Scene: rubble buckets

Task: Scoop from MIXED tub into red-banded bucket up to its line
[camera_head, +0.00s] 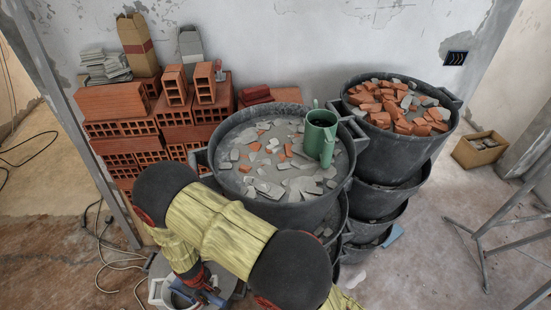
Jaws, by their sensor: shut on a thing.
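A large black tub (206,152) stands in the middle, holding grey dust with scattered grey and orange fragments. A green cup-like scoop (321,138) with a side handle stands upright in it, near the right rim. A second black tub (428,147) at the right is heaped with orange and grey rubble. No label shows on either, so I cannot tell which is MIXED. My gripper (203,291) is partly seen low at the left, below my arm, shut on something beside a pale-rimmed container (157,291). What it grips is mostly hidden. I see no red band clearly.
Stacked hollow bricks (125,128) stand against the wall, with a cardboard bag (138,47) and grey tiles on top. More black tubs (372,200) are stacked under the right one. A wooden box (479,150) and metal trestle legs (480,235) stand right. Cables lie at left.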

